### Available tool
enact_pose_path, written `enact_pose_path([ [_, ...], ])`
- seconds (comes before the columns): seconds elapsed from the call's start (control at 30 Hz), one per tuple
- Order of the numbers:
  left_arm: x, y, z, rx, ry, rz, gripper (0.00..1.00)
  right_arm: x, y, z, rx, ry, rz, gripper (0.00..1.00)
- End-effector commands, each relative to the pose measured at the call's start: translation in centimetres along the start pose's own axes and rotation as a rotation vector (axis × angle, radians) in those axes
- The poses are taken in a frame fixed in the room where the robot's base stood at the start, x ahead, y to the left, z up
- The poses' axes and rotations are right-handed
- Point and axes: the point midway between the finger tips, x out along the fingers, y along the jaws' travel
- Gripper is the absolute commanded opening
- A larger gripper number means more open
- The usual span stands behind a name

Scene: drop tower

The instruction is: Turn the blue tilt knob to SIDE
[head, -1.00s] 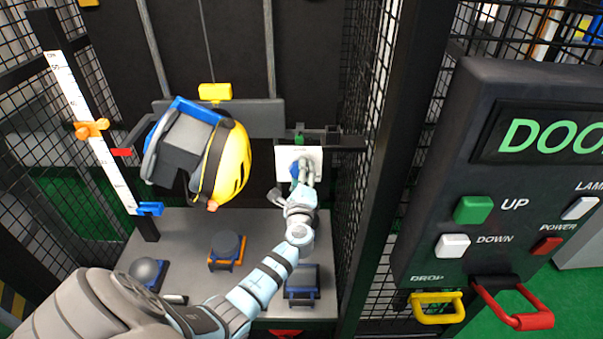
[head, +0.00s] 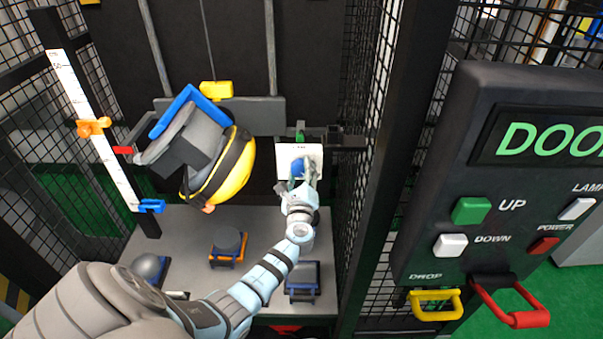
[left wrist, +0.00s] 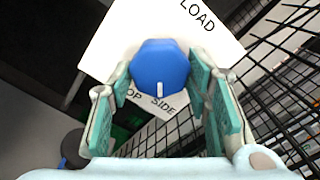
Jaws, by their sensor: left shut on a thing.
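The blue tilt knob (head: 298,168) sits on a white plate (head: 285,151) at the back of the tower. My left gripper (head: 301,181) reaches it from below and is shut on it. In the left wrist view the knob (left wrist: 160,62) lies between the two teal-padded fingers. Its white pointer line is at the lower edge, between the partly hidden "OP" lettering and "SIDE", close to "SIDE". "LOAD" shows at the plate's upper right. The yellow helmet (head: 232,170) on its grey and blue carrier hangs tilted, left of the plate. My right gripper is not in view.
Several anvil-like blocks, one round-topped (head: 228,241), stand on the grey base (head: 190,225). A white scale (head: 95,135) is at left.

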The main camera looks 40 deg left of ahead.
Motion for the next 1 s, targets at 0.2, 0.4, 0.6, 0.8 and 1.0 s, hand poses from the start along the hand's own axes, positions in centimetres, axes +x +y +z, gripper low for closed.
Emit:
enact_pose_path([
  [0.2, 0.0, -0.1, 0.1, -0.002, -0.001, -0.002, 0.59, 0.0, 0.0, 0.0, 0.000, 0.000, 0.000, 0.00],
  [0.4, 0.0, 0.0, 0.1, -0.002, -0.001, 0.000, 0.63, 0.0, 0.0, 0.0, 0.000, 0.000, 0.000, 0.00],
  [0.6, -0.6, 0.0, 0.0, -0.002, 0.000, 0.000, 0.63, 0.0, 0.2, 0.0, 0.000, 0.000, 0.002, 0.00],
  [0.8, -5.1, 0.0, -0.1, -0.004, 0.002, 0.000, 0.63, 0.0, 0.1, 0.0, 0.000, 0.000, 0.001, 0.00],
  [1.0, -10.2, 0.0, -0.1, -0.004, 0.002, 0.002, 0.63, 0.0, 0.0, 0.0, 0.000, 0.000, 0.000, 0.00],
])
